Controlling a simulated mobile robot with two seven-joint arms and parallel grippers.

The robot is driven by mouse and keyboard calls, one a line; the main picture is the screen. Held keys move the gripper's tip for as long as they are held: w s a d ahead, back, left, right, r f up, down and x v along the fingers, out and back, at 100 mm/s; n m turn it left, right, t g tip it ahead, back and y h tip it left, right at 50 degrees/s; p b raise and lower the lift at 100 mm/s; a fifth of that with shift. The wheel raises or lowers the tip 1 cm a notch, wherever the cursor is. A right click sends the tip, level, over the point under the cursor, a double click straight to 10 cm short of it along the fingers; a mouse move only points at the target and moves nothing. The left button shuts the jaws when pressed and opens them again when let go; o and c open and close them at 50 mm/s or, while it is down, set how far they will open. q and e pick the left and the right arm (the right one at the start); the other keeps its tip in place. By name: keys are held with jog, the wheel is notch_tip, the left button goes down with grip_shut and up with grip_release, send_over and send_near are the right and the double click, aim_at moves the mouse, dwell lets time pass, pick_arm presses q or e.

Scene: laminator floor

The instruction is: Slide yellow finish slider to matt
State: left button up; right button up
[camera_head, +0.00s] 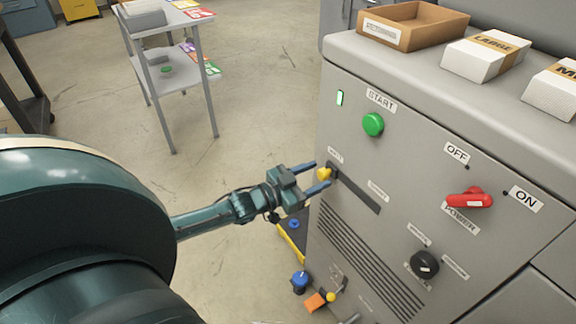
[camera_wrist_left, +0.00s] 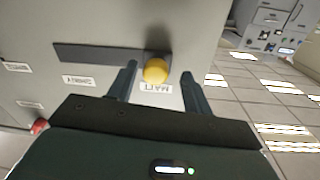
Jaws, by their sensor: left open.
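The yellow finish slider (camera_head: 323,174) is a round knob at the upper-left end of a dark slot (camera_head: 357,193) in the grey machine's front panel. In the left wrist view the yellow knob (camera_wrist_left: 156,71) sits at the slot's right end, beside the MATT label (camera_wrist_left: 157,87), which appears upside down. My left gripper (camera_head: 320,174) is open, with one finger on each side of the knob. In the wrist view its fingers (camera_wrist_left: 159,75) show gaps to the knob on both sides. My right gripper is not in view.
The panel also carries a green START button (camera_head: 373,124), a red power handle (camera_head: 469,198) and a black knob (camera_head: 424,264). A cardboard tray (camera_head: 413,25) and white packs (camera_head: 485,54) lie on top. A grey side table (camera_head: 168,75) stands apart at the back left.

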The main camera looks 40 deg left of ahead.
pick_arm(q)
jog(key=v, duration=1.1)
jog(key=shift+p, duration=0.45)
jog(key=shift+a, duration=0.1)
